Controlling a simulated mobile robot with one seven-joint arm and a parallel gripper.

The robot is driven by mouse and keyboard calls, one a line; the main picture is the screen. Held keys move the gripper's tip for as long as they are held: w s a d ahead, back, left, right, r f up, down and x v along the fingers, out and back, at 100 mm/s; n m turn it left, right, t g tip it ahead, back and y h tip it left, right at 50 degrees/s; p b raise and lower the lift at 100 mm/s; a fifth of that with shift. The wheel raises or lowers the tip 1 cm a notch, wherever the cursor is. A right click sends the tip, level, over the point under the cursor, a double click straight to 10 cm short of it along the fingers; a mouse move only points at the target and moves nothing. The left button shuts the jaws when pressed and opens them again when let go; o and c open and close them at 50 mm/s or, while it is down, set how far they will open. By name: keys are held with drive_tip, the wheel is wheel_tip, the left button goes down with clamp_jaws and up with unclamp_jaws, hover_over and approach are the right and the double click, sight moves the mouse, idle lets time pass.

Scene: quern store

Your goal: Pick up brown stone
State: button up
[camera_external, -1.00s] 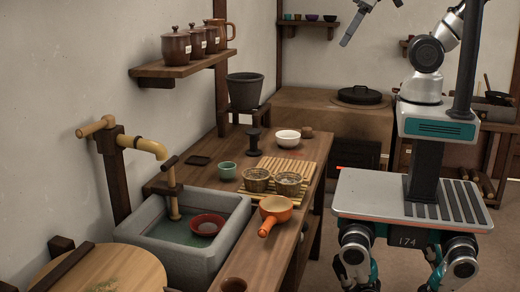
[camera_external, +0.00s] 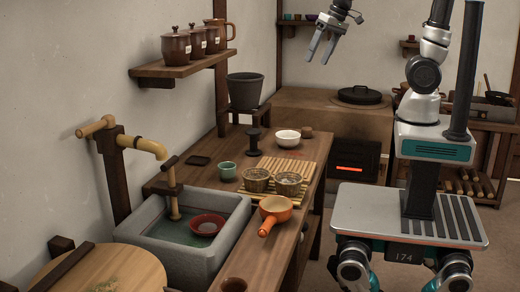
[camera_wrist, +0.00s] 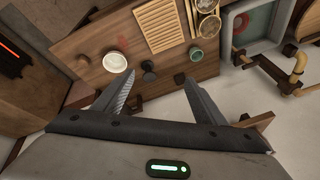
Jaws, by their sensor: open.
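A small brown lump (camera_external: 306,132), which looks like the brown stone, sits at the far end of the wooden counter, just right of a white bowl (camera_external: 287,137). In the wrist view a brown shape (camera_wrist: 84,60) beside the white bowl (camera_wrist: 114,62) seems to be the same thing. My gripper (camera_external: 318,58) is open and empty, high above the far end of the counter. In the wrist view its spread fingers (camera_wrist: 158,76) point toward the counter, with the lump left of the left finger.
A black spool-shaped stand (camera_external: 254,141), a green cup (camera_external: 228,170), two woven cups on a slatted mat (camera_external: 285,166) and an orange pan (camera_external: 275,208) share the counter. A pot stand (camera_external: 243,118) rises behind. A glowing stove (camera_external: 351,168) stands beyond.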

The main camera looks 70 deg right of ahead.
drive_tip(key=w+d+f+m+g+h+b, duration=0.1)
drive_tip(key=w+d+f+m+b, duration=0.2)
drive_tip(key=d+f, duration=0.45)
drive_tip(key=w+d+f+m+g+h+b, duration=0.1)
drive_tip(key=w+d+f+m+b, duration=0.2)
drive_tip(key=d+f, duration=0.45)
drive_tip(key=m+g+h+b, duration=0.1)
drive_tip(key=m+h+b, duration=0.2)
drive_tip(key=b, duration=0.1)
approach(307, 128)
drive_tip(key=b+x, duration=0.1)
drive_tip(key=x, duration=0.1)
drive_tip(key=b+x, duration=0.1)
drive_tip(key=shift+a+f+b, duration=0.15)
drive_tip(key=shift+f+b, duration=0.15)
drive_tip(key=shift+f, duration=0.2)
drive_tip(key=shift+b+x, duration=0.8)
drive_tip(key=shift+x, duration=2.35)
drive_tip(key=shift+r, duration=0.15)
drive_tip(key=c, duration=1.4)
